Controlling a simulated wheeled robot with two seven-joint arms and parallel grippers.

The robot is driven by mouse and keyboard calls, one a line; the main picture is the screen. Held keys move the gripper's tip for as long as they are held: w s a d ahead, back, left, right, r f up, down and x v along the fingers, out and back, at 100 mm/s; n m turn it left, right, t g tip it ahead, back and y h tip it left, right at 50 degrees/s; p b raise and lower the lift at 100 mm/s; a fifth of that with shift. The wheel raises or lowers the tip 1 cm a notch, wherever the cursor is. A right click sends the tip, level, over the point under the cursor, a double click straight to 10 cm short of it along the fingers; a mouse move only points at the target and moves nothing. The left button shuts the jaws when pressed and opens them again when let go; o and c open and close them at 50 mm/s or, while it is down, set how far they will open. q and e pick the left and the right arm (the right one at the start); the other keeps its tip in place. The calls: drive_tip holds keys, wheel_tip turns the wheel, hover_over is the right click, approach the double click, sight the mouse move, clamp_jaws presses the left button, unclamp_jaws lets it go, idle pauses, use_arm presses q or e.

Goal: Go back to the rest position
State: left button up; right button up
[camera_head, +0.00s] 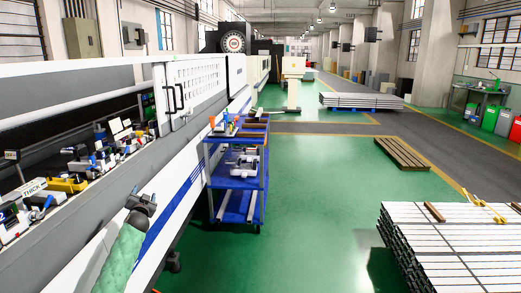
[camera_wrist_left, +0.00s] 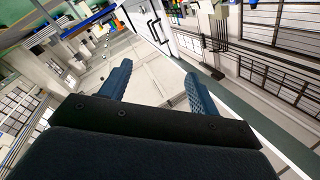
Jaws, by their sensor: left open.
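My left gripper (camera_head: 143,200) shows in the head view at the lower left, in front of the long white machine. Its arm comes up from the bottom edge. In the left wrist view, the two blue-grey fingers of my left gripper (camera_wrist_left: 158,88) stand well apart with nothing between them. My right gripper is in neither view.
The long white machine (camera_head: 195,85) runs along the left, with vises and fittings in its open bay. A blue cart (camera_head: 238,181) stands beside it. A stack of profiles (camera_head: 440,240) lies at the lower right. A wooden pallet (camera_head: 402,153) lies beyond it. Green floor between is clear.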

use_arm(q)
drive_tip(key=s+a+f+n+g, duration=0.1)
drive_tip(key=s+f+n+g, duration=0.1)
drive_tip(key=s+f+g, duration=0.35)
drive_tip(key=s+a+f+n+g, duration=0.1)
drive_tip(key=s+f+n+g, duration=0.15)
drive_tip(key=f+g, duration=0.55)
drive_tip(key=s+d+f+m+h, duration=0.1)
drive_tip(key=s+d+f, duration=0.5)
drive_tip(key=s+f, duration=0.3)
drive_tip(key=s+d+f+g+h, duration=0.1)
drive_tip(key=s+d+f, duration=0.65)
drive_tip(key=s, duration=0.25)
drive_tip(key=s+d+f+m+h, duration=0.1)
drive_tip(key=s+d+f, duration=0.4)
drive_tip(key=s+f, duration=0.4)
drive_tip(key=s+d+f+h, duration=0.1)
drive_tip(key=s+d, duration=0.4)
drive_tip(key=s, duration=0.6)
drive_tip(key=s+d+f+g+h, duration=0.1)
drive_tip(key=s+d, duration=0.4)
drive_tip(key=s, duration=0.7)
drive_tip(key=s+d+f+g, duration=0.1)
drive_tip(key=s+d, duration=0.4)
drive_tip(key=s, duration=0.7)
drive_tip(key=shift+s+d+f+h, duration=0.25)
drive_tip(key=shift+f+h, duration=0.15)
